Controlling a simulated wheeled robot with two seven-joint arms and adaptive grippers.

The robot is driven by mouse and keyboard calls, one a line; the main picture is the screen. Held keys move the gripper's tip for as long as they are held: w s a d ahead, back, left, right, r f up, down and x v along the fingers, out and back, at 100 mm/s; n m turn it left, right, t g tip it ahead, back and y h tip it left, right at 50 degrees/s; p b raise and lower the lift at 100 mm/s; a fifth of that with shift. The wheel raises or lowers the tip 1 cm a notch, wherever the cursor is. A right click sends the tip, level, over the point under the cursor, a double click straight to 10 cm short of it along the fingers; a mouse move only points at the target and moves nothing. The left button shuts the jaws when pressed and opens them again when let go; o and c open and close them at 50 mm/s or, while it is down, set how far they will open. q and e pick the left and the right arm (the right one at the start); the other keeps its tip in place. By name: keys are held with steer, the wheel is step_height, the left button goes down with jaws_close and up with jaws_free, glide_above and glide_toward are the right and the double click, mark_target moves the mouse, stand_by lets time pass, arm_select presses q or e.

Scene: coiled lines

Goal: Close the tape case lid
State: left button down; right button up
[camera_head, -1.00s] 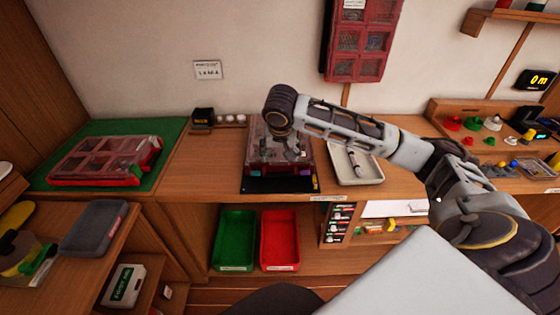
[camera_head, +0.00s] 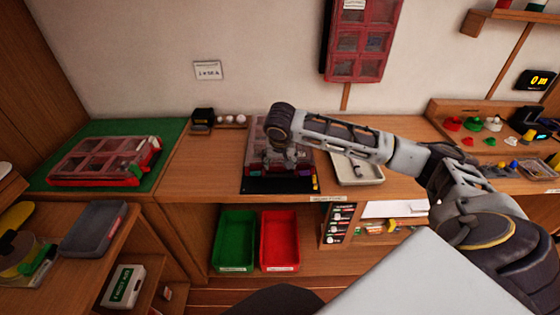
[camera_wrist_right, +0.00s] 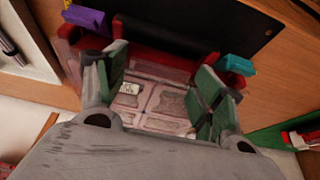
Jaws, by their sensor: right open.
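The tape case (camera_head: 255,160) is a red case with a clear compartmented lid, on a dark mat (camera_head: 256,186) at the middle of the bench. My right gripper (camera_head: 284,160) is over the case and hides much of it. In the right wrist view, the open fingers (camera_wrist_right: 165,92) with green pads straddle part of the clear panel (camera_wrist_right: 150,100), with nothing held between them. A purple latch (camera_wrist_right: 88,17) and a teal latch (camera_wrist_right: 237,65) show at the case's red front edge. I cannot tell whether the lid is fully down. My left gripper is not in view.
A white tray (camera_head: 372,173) stands close to the right of the case. Another red case (camera_head: 75,181) lies on a green mat (camera_head: 160,133) at left. Green (camera_head: 235,256) and red (camera_head: 279,262) bins sit below. A red case (camera_head: 357,72) hangs on the wall.

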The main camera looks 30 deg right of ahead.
jaws_close()
steer(key=shift+r, duration=0.15)
stand_by(0.6)
steer(key=shift+o, duration=1.6)
jaws_free()
steer(key=v, duration=1.2)
